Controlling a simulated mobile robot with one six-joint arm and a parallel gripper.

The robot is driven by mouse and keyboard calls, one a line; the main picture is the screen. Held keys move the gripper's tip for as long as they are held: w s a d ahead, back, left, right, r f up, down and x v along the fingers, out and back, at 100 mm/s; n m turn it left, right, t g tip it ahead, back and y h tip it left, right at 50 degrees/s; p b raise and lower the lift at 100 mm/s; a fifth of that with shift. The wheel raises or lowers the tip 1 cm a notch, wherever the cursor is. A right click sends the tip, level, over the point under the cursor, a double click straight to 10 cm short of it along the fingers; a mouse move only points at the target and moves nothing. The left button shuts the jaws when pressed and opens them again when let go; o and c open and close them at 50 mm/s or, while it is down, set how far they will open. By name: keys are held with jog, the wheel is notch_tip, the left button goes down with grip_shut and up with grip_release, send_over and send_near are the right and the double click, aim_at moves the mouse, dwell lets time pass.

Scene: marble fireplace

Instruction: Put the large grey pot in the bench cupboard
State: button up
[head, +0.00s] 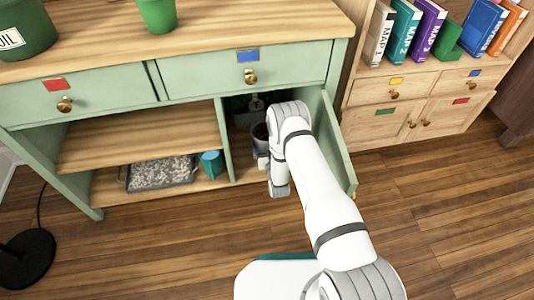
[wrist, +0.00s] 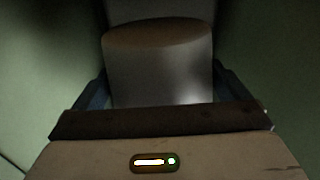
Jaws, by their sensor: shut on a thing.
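The large grey pot (wrist: 158,75) fills the middle of the wrist view, with a brownish top. My gripper (wrist: 160,92) is shut on it, with a dark finger at each side. In the head view the pot (head: 259,132) shows partly, behind my arm at the cupboard opening. The bench cupboard (head: 228,140) is the right-hand bay of the green bench, and its door (head: 338,145) stands open to the right. The pot appears inside or at the mouth of the bay. Its base and its contact with the cupboard floor are hidden.
Dark things (head: 254,104) sit deeper in the bay, hard to make out. Left of the divider are a tray of gravel (head: 160,173) and a teal pot (head: 211,164). The drawers above are shut. A wooden bookcase (head: 375,122) stands right of the open door.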

jog(key=shift+s+a+f+b, duration=0.15)
jog(key=shift+f+b, duration=0.8)
jog(key=shift+f, duration=1.3)
jog(key=shift+f, duration=0.2)
jog(key=o, duration=0.9)
jog(key=shift+o, duration=0.2)
